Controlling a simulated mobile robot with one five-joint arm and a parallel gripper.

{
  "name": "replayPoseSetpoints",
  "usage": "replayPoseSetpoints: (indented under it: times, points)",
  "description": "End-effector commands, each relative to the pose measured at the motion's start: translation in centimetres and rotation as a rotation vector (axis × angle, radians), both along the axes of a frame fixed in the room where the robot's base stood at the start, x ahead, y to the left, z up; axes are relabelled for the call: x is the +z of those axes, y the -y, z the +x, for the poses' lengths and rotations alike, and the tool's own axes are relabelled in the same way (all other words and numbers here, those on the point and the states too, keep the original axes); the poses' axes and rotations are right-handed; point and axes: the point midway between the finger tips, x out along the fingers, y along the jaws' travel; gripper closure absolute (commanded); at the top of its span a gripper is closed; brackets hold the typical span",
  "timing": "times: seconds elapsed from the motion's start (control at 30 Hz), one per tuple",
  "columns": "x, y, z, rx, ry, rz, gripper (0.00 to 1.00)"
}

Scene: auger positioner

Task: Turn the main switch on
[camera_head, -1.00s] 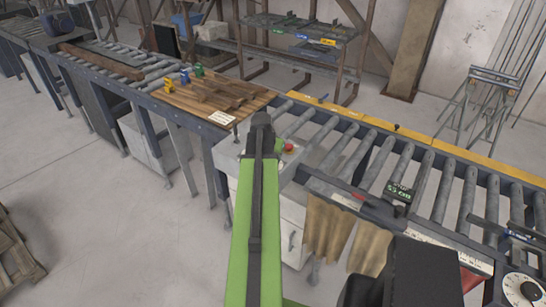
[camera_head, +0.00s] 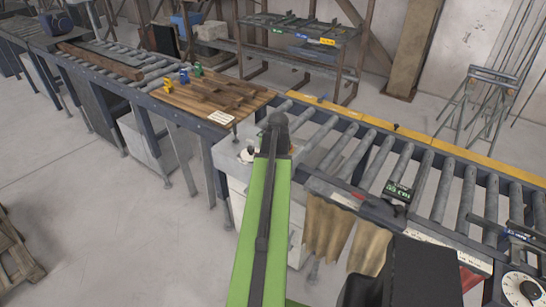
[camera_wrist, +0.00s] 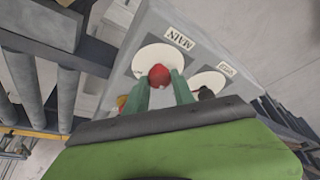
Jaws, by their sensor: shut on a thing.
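The main switch (camera_wrist: 159,75) is a red knob on a white round plate, beside a label reading MAIN (camera_wrist: 180,38), on a grey control box (camera_wrist: 150,25). In the wrist view, the two greenish fingers of my gripper (camera_wrist: 161,80) stand one on each side of the red knob and are shut on it. In the head view, my green arm reaches over the grey box and hides the red knob and the fingertips.
A roller conveyor (camera_head: 370,150) runs right of the box. A wooden board (camera_head: 205,97) lies to its left.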

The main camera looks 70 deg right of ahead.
Motion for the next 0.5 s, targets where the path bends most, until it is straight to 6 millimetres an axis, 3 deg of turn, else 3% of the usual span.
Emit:
replayPoseSetpoints:
  times: [0.4,0.43,0.5]
  points:
    - [-0.09,-0.16,-0.27,0.004,-0.005,0.006,1.00]
    - [-0.09,-0.16,-0.27,0.004,-0.005,0.006,0.66]
    - [-0.08,-0.13,-0.24,0.004,-0.005,0.005,0.57]
